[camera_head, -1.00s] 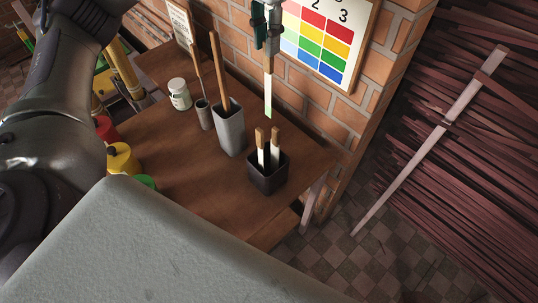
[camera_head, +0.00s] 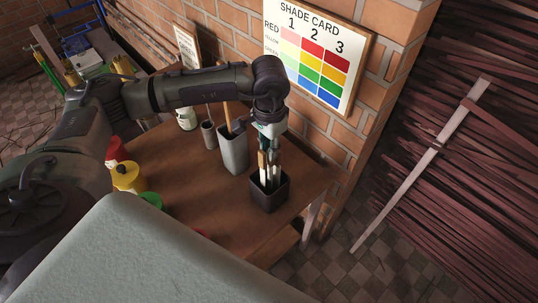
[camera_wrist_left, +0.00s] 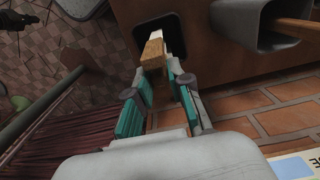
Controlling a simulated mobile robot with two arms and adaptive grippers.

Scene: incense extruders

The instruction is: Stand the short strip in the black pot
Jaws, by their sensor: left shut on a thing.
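The black pot (camera_head: 271,202) stands on the brown table near its right end. Wood-topped pale strips (camera_head: 262,168) stand in it. My left gripper (camera_head: 271,150) points down right over the pot, its fingers close among the strip tops. It is shut on the short strip, which is mostly hidden by the fingers and other strips, so I cannot tell how deep its lower end is. In the left wrist view the gripper (camera_wrist_left: 157,72) reaches the dark pot (camera_wrist_left: 145,23), with a wooden strip top (camera_wrist_left: 153,52) at the fingertips. My right gripper is not in view.
A grey holder (camera_head: 233,154) with a long wooden stick stands close left of the pot. A small grey cup (camera_head: 209,136) and a white jar (camera_head: 187,120) are farther left. The brick wall with the shade card (camera_head: 318,55) is behind.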

